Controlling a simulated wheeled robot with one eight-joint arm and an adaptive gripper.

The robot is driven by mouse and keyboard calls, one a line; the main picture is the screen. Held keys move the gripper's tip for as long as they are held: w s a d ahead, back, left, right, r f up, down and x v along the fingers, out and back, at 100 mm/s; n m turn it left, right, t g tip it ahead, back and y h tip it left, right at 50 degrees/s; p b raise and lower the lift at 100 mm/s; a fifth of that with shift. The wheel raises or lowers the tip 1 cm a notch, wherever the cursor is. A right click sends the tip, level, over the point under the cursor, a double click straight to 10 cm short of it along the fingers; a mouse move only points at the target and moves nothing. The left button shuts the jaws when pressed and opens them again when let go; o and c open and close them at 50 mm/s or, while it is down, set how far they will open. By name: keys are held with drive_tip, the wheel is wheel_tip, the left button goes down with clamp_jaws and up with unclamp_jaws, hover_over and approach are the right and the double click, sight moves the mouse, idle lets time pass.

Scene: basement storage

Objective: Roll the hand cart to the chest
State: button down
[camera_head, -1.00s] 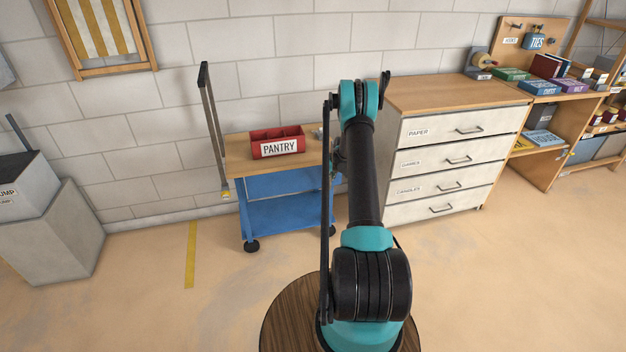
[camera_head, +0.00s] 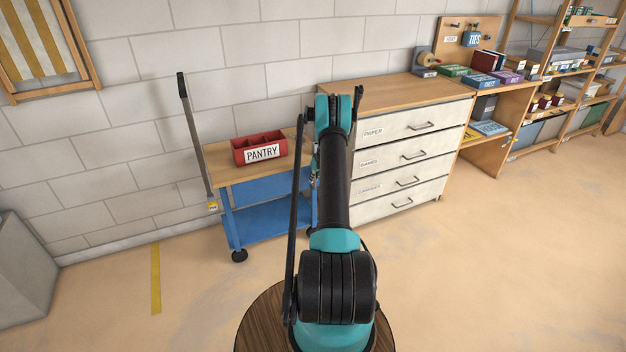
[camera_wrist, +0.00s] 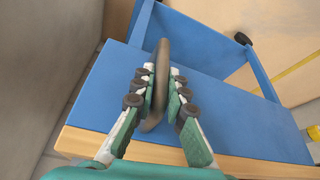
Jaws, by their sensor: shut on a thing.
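The hand cart (camera_head: 265,221) is blue with a wooden top and dark wheels. It stands by the block wall, left of the chest. The chest (camera_head: 405,167) has a wooden top and several pale drawers with labels such as PAPER. My arm covers the cart's right end and the gap to the chest, so I cannot tell how wide it is. In the wrist view my gripper (camera_wrist: 160,76) is shut on a brownish upright bar (camera_wrist: 161,62) at the cart, in front of its blue panel (camera_wrist: 112,85). In the head view my gripper is mostly hidden behind my arm.
A red PANTRY bin (camera_head: 259,148) sits on the cart. A long handle (camera_head: 197,145) rises at its left end. Yellow tape (camera_head: 156,278) marks the floor at left. A grey block (camera_head: 22,272) stands far left, a stocked wooden bench (camera_head: 490,155) right of the chest. The front floor is clear.

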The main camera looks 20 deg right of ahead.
drive_tip(key=shift+d, duration=0.35)
drive_tip(key=c, duration=1.5)
unclamp_jaws()
drive_tip(key=shift+c, duration=0.2)
drive_tip(key=shift+s+r, duration=0.15)
drive_tip(key=shift+r, duration=0.2)
drive_tip(key=a+v, duration=0.1)
drive_tip(key=v, duration=1)
drive_tip(key=shift+d, duration=0.45)
drive_tip(key=shift+r, duration=0.1)
